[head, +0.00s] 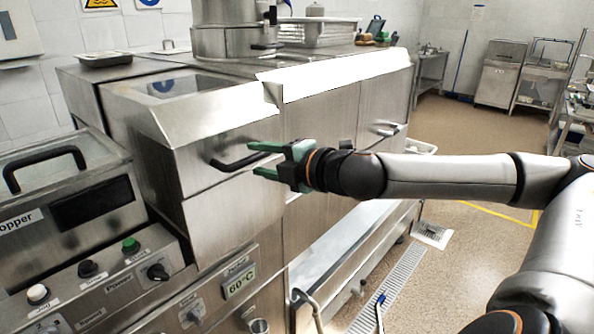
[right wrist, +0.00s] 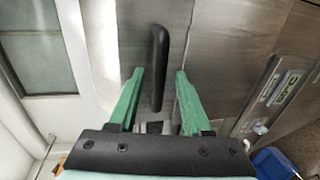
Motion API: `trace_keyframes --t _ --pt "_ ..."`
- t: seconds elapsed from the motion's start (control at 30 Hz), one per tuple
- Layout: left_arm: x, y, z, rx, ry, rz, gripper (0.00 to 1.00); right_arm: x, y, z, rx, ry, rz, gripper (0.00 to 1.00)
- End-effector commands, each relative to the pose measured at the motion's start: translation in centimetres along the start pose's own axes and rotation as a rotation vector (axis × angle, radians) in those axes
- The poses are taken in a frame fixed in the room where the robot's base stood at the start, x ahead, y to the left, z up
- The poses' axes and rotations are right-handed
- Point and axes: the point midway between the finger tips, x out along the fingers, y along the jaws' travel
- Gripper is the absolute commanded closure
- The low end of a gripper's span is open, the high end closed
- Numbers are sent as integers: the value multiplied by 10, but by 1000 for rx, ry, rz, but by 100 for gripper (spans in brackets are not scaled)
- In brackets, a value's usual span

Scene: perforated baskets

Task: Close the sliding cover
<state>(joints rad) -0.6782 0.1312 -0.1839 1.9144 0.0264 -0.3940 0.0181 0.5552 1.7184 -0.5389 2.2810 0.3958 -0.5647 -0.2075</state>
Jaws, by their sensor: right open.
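A steel front panel (head: 205,190), apparently the sliding cover, carries a black bar handle (head: 228,164) below a sloped steel ledge. My right gripper (head: 254,159) is open at the right end of this handle, its green fingers pointing left. In the right wrist view the black handle (right wrist: 158,65) lies between the two open green fingers, with clear gaps on both sides. The fingers are not closed on it. Whether they touch the panel cannot be told. My left gripper is not in view.
A hopper lid (head: 75,200) with its own black handle and a row of knobs and buttons stands at the left. Another steel panel with a handle (head: 388,129) is farther right. A grated drain (head: 385,290) runs along the floor, which is open at the right.

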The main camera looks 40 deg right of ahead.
Motion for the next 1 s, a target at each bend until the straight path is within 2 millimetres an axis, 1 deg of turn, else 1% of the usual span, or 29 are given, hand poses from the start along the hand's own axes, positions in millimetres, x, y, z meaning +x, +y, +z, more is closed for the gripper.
trace_keyframes --t 0.03,0.27,0.67,0.8,1.0 --pt "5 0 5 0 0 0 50 -5 -4 0 -7 -1 -2 51" --pt "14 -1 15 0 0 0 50 -30 -4 0 -5 -3 -1 51" --pt "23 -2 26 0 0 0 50 -82 -2 0 -3 -4 -1 51" --pt "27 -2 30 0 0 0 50 -93 -2 0 -3 -2 -2 51" --pt "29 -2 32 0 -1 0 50 -102 -2 0 0 0 -4 51"
